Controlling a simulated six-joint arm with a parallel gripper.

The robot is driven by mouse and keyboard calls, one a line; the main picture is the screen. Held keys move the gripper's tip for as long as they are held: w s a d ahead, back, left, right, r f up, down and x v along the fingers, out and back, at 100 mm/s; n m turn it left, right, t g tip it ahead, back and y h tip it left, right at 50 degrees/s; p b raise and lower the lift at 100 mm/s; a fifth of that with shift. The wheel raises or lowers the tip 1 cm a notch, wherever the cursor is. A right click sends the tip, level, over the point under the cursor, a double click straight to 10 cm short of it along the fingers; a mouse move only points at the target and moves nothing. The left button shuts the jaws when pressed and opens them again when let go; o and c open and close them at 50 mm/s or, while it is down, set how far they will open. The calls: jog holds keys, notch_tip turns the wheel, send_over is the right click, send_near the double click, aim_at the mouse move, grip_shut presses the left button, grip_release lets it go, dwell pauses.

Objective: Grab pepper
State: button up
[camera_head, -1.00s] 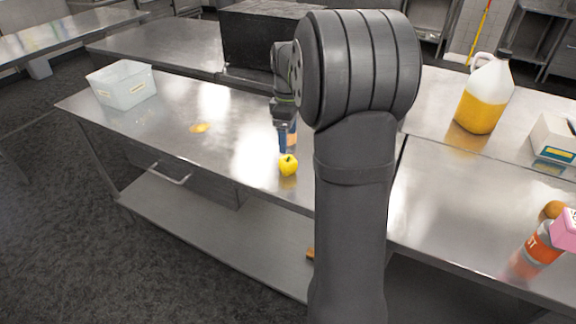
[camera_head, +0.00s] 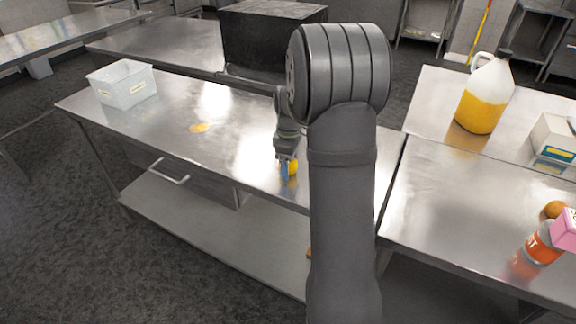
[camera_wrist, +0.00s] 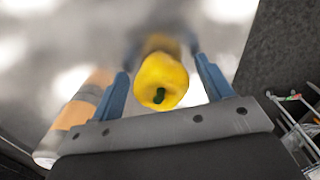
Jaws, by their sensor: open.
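A yellow pepper (camera_wrist: 163,80) with a green stem lies on the steel table between the two blue fingers of my gripper (camera_wrist: 160,82) in the wrist view. The fingers are apart, one on each side of the pepper, with small gaps visible. In the head view my gripper (camera_head: 287,168) points down at the table near its front edge, and the pepper (camera_head: 293,168) is partly hidden behind a finger.
An orange and grey cylinder (camera_wrist: 80,115) lies left of my gripper in the wrist view. A jug (camera_head: 484,95), box (camera_head: 555,138) and bottle (camera_head: 543,245) stand right.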

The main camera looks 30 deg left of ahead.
jog(key=c, duration=1.1)
jog(key=shift+r, duration=0.2)
